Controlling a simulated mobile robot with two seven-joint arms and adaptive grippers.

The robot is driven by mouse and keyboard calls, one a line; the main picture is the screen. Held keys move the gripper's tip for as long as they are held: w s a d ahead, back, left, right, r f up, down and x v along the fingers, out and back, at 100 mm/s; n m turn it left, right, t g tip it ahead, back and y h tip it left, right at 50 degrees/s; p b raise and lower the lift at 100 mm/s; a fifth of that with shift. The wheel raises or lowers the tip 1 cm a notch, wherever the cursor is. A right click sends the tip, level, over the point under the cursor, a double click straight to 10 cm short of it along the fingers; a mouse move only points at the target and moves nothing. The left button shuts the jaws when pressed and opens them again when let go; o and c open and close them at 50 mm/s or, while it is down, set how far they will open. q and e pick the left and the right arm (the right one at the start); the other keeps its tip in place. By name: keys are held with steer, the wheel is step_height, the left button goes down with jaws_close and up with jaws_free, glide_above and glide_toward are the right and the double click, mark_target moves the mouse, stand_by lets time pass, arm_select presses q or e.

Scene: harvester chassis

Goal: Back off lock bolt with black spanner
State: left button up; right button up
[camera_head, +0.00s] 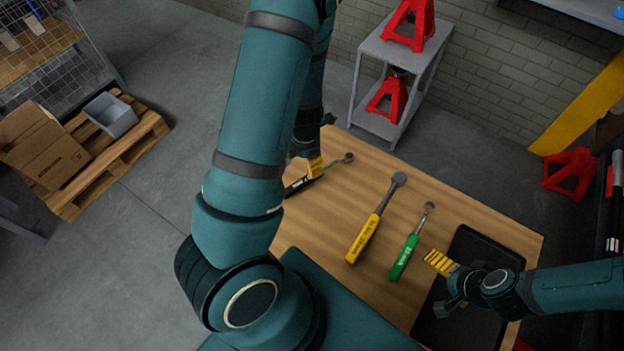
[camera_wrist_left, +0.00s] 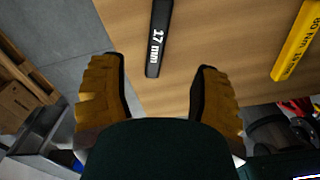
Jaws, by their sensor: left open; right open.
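The black spanner (camera_head: 339,162) lies on the wooden table, its grey ring end pointing right and its black handle partly hidden by my left arm. My left gripper (camera_head: 314,168) is over the handle. In the left wrist view the handle (camera_wrist_left: 157,38), marked 17 mm, runs between the two open yellow fingers (camera_wrist_left: 160,72), with a gap on each side. I cannot tell the height of the fingers above it. My right gripper (camera_head: 450,282) is open and empty over the black tray (camera_head: 474,240). The lock bolt is not in view.
A yellow-handled tool (camera_head: 366,236) and a green-handled spanner (camera_head: 404,256) lie on the table (camera_head: 335,232) between the grippers. A grey shelf (camera_head: 372,122) with red stands is behind the table. A pallet (camera_head: 110,165) with boxes is on the floor at left.

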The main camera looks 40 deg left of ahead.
arm_select(q)
steer(key=b, duration=0.1)
glide_above(308, 178)
steer(key=f, duration=0.4)
steer(key=shift+s+f, duration=0.25)
steer(key=shift+f, duration=0.05)
arm_select(e)
step_height(308, 178, down, 2)
steer(key=shift+w, duration=0.1)
arm_select(q)
steer(key=shift+w+f+b, duration=0.15)
steer(key=shift+f+b, duration=0.2)
steer(key=shift+f, duration=1.1)
steer(key=shift+w+f+b, duration=0.15)
steer(key=shift+f+b, duration=0.15)
steer(key=shift+f, duration=1.1)
arm_select(e)
steer(key=shift+f, duration=0.7)
arm_select(q)
jaws_close()
